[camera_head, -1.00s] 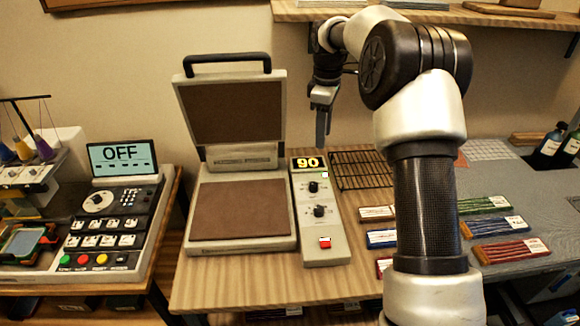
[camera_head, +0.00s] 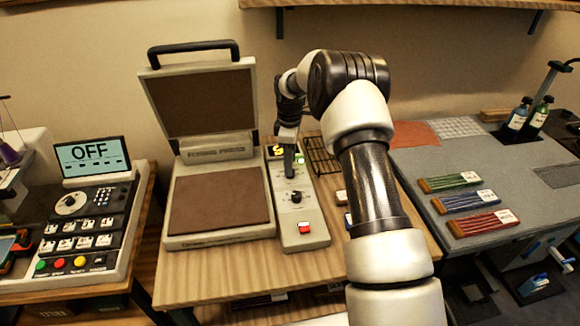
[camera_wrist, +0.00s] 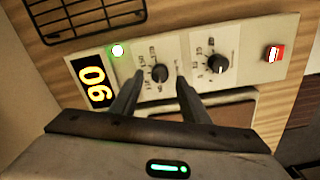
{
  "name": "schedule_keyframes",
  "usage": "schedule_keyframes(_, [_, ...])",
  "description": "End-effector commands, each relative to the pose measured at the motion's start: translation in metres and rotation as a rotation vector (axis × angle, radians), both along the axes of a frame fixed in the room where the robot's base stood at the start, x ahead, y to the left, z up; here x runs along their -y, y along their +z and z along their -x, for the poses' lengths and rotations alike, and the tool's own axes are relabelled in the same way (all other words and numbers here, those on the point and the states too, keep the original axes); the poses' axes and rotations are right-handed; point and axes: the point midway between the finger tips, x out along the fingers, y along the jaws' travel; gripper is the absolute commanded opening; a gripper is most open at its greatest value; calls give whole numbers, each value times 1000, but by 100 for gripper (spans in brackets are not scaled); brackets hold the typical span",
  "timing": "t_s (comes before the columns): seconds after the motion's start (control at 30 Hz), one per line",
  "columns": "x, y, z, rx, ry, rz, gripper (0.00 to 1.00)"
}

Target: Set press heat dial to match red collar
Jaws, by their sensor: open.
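The open heat press (camera_head: 215,190) stands on the wooden table, with a narrow control panel (camera_head: 308,226) on its right side. My gripper (camera_head: 289,172) is over the upper part of this panel, pointing down, and hides its upper dial. In the wrist view, my gripper (camera_wrist: 158,82) is open, with one finger on each side of the black dial (camera_wrist: 160,73) nearer the display; contact cannot be told. The display (camera_wrist: 95,81) reads 90. A second black dial (camera_wrist: 217,63) is apart from the fingers. A bundle of red strips (camera_head: 482,222) with a white tag lies on the grey mat.
A red switch (camera_wrist: 273,54) and a lit green lamp (camera_wrist: 117,50) are on the panel. A black wire rack (camera_head: 322,155) lies close behind and right. Green and blue bundles lie beside the red one. A control box reading OFF (camera_head: 90,155) stands left.

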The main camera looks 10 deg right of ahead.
Motion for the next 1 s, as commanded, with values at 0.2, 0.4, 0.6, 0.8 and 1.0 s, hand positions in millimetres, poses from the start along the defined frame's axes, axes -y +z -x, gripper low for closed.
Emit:
schedule_keyframes(0.2, [0,-24,-1,0,0,0,42])
schedule_keyframes(0.4, [0,-28,-1,1,0,0,42])
schedule_keyframes(0.6, [0,-28,-1,1,0,0,33])
schedule_keyframes(0.8, [0,-27,-1,1,-1,0,0])
schedule_keyframes(1.0, [0,-28,-1,1,-11,0,1])
